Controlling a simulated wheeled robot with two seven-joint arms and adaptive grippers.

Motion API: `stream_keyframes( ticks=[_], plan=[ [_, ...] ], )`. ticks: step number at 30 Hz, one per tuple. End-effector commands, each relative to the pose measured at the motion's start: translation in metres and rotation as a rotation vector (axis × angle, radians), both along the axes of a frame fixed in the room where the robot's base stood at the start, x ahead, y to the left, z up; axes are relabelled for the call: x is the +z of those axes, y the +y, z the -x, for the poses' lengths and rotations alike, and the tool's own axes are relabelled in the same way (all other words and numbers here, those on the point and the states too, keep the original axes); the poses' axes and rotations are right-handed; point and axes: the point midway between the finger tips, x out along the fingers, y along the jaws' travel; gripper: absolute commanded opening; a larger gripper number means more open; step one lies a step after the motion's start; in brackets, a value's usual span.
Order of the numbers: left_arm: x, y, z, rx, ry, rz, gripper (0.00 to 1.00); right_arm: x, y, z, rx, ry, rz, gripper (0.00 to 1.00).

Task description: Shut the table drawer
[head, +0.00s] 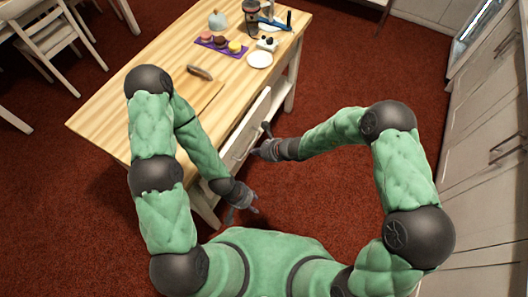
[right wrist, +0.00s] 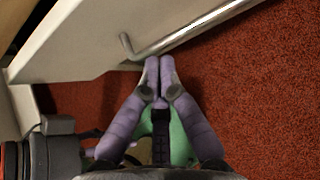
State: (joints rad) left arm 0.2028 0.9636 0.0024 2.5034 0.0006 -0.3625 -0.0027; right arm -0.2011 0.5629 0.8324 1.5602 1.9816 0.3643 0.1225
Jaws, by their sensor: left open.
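The wooden table (head: 110,105) has a white drawer (head: 238,148) on its right side. The drawer front appears to stand out from the table edge; how far is hard to tell. Its metal bar handle shows in the right wrist view (right wrist: 205,28), with the pale drawer front (right wrist: 95,35) beside it. My right gripper (head: 258,152) is at the drawer front near the handle. In the right wrist view its fingertips (right wrist: 159,60) are together, close to the bar, with nothing visible between them; contact is unclear. My left gripper (head: 246,206) is open and empty, low beside the table's near corner.
On the tabletop are a purple mat (head: 222,47) with small cakes, a white plate (head: 260,60), a dark-handled utensil (head: 200,72) and other items at the far end. White cabinets (head: 480,150) line the right. Red carpet (head: 330,75) is clear between table and cabinets.

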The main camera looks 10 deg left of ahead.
Motion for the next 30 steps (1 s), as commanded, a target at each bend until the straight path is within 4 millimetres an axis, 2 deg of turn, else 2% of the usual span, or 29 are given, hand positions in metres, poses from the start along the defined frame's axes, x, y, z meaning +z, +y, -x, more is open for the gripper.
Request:
stream_keyframes(
  ticks=[3, 10, 15, 26, 30],
  plan=[
    [-0.010, 0.000, 0.000, 0.000, 0.000, 0.000, 0.48, -0.019, 0.015, -0.005, 0.002, 0.001, 0.001, 0.00],
    [-0.013, 0.000, 0.000, 0.000, 0.000, 0.000, 0.48, -0.015, 0.042, -0.015, 0.001, 0.000, 0.001, 0.00],
    [-0.015, 0.000, 0.000, 0.000, 0.000, 0.000, 0.48, -0.014, 0.050, -0.018, 0.000, 0.000, 0.001, 0.00],
    [-0.014, 0.000, 0.000, 0.000, 0.000, 0.000, 0.48, -0.014, 0.052, -0.019, 0.000, 0.000, 0.001, 0.00],
    [-0.015, 0.000, 0.000, 0.000, 0.000, 0.000, 0.48, -0.014, 0.070, -0.025, 0.004, -0.001, 0.000, 0.00]
  ],
)
